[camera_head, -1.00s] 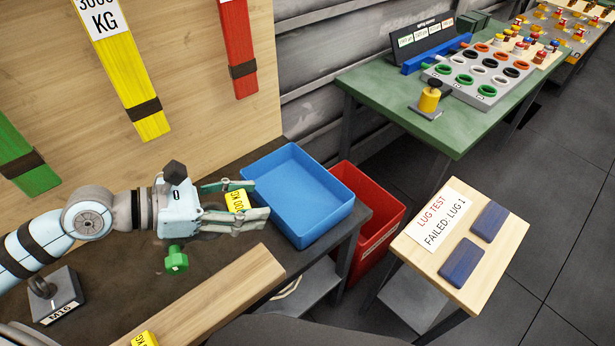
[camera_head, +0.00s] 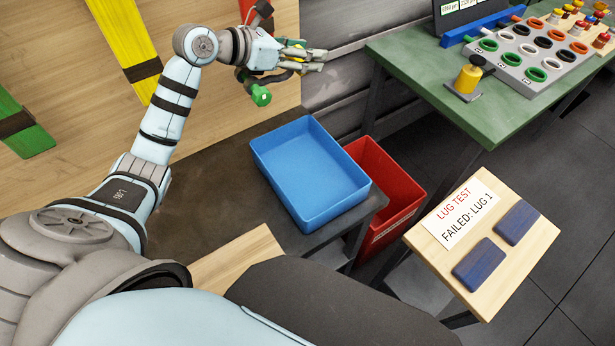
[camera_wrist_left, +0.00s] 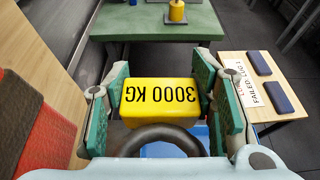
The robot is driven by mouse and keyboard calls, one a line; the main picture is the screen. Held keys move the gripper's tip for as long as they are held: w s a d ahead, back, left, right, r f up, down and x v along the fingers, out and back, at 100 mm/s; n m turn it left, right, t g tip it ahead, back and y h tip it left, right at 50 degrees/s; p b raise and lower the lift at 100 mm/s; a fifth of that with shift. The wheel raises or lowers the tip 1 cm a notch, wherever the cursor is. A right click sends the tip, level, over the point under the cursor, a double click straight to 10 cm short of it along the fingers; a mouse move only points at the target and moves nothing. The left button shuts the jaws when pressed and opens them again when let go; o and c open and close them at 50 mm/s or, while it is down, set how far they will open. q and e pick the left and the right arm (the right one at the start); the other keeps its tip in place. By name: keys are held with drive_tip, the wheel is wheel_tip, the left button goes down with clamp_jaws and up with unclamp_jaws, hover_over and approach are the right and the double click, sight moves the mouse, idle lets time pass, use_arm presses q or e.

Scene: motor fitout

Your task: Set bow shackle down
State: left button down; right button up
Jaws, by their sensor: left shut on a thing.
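My left gripper (camera_head: 312,60) is shut on the bow shackle and holds it in the air in front of the wall, above and behind the blue tray (camera_head: 264,158). The shackle has a green pin end (camera_head: 261,95) hanging below the fingers. In the left wrist view its yellow block (camera_wrist_left: 160,97), marked 3000 KG, sits between the green finger pads, with the dark curved bow (camera_wrist_left: 160,135) nearer the palm. The fingers hide most of the shackle in the head view. My right gripper is not in view.
The blue tray looks empty. A red bin (camera_head: 412,192) stands lower, right of it. A small wooden table (camera_head: 478,282) carries a LUG TEST card and two blue pads. A green table (camera_head: 420,60) stands at the back right. Yellow and red straps hang on the wooden wall.

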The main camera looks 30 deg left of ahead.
use_arm(q)
wheel_tip(320, 180, down, 20)
drive_tip(key=w+b, duration=0.1)
drive_tip(key=b, duration=0.4)
drive_tip(key=shift+d+r, duration=0.25)
drive_tip(key=shift+w, duration=0.1)
drive_tip(key=shift+f, duration=0.35)
drive_tip(key=shift+f, duration=0.2)
drive_tip(key=c, duration=0.7)
unclamp_jaws()
drive_tip(key=shift+r, duration=0.1)
